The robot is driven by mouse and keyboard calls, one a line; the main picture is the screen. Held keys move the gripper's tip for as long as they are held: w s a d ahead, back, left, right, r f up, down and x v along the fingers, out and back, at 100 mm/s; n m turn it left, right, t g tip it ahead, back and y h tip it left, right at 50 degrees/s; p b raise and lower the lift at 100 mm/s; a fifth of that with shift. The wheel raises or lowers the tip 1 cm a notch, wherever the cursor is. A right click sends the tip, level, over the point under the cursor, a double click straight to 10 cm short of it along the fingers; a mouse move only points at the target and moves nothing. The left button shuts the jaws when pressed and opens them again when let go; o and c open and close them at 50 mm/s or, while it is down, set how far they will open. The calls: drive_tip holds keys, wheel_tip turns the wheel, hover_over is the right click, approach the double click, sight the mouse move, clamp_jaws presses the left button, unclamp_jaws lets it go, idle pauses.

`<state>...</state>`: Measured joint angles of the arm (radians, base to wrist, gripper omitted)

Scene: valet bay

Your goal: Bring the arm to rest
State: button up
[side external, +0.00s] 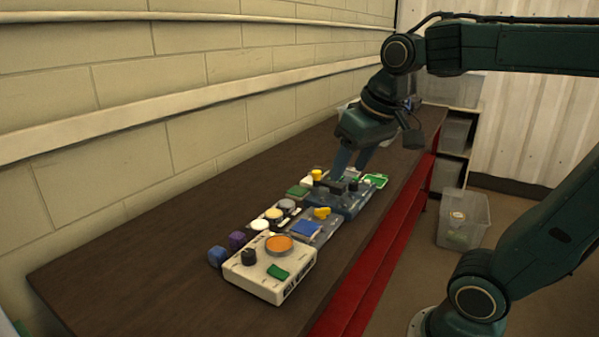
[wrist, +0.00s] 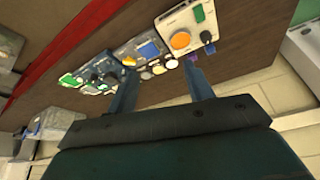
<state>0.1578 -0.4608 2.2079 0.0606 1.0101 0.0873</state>
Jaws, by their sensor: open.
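My gripper (side external: 351,161) is above the far part of the dark brown bench (side external: 150,225), pointing down over a blue control box (side external: 350,206). In the wrist view its two fingers (wrist: 162,82) are spread apart with nothing between them. In the side view I cannot tell whether the fingertips touch the box behind them. My arm reaches in from the right.
A white box (side external: 255,274) with an orange dial and green button stands nearest on the bench. A grey box with a blue panel (side external: 306,229) sits beyond it. Blue and purple knobs (side external: 237,240) lie wallward. A block wall (side external: 100,100) borders the bench. A clear bin (side external: 461,219) stands on the floor.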

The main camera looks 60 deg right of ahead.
drive_tip(key=s+a+f+n+t+y, duration=0.1)
drive_tip(key=s+a+f+n, duration=0.2)
drive_tip(key=s+a+f, duration=0.1)
drive_tip(key=s+a, duration=0.1)
drive_tip(key=s, duration=0.1)
drive_tip(key=shift+s+f, duration=0.25)
drive_tip(key=shift+s, duration=0.1)
idle(0.8)
